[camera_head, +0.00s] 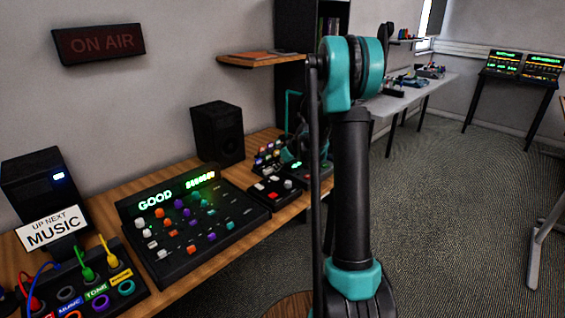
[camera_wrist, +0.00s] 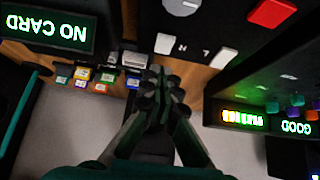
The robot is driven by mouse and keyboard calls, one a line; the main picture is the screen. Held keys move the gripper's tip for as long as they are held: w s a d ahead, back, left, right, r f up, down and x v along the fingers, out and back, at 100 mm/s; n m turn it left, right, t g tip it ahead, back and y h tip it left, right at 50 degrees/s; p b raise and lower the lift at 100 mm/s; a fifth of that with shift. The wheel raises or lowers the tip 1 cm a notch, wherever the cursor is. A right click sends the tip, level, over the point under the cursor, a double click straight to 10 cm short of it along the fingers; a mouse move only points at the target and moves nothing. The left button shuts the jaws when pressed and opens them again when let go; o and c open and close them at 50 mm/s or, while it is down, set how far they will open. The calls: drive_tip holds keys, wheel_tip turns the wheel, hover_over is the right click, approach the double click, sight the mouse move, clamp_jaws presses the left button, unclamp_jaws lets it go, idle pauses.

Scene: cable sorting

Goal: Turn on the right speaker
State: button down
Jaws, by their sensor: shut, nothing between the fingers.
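The right speaker (camera_head: 218,133) is a black box standing at the back of the wooden desk, behind the mixer. No lit light shows on it. The left speaker (camera_head: 45,180) is a similar dark box at the far left, with a small lit blue-white light on its front. My gripper (camera_wrist: 158,88) is shut and empty, in the middle of the wrist view, over the desk near a small panel with red and white buttons (camera_wrist: 222,58). In the head view my arm hides most of the gripper, which is to the right of the right speaker. I cannot clearly identify the speaker in the wrist view.
The mixer (camera_head: 193,225) with a lit "GOOD" display fills the desk's middle. A "NO CARD" display (camera_wrist: 58,30) and small coloured cards (camera_wrist: 100,77) lie near my gripper. A shelf (camera_head: 262,61) hangs above. A patch panel with cables (camera_head: 90,285) sits front left.

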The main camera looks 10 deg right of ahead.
sight(277, 178)
drive_tip(key=shift+s+d+f, duration=0.1)
drive_tip(key=shift+s+f, duration=0.05)
drive_tip(key=shift+f, duration=0.7)
drive_tip(key=shift+s+d+f, duration=0.1)
drive_tip(key=shift+f, duration=0.7)
drive_tip(key=shift+s+d+f, duration=0.1)
drive_tip(key=shift+s+f, duration=0.05)
drive_tip(key=shift+f, duration=0.35)
drive_tip(key=shift+r, duration=0.1)
drive_tip(key=shift+r, duration=0.75)
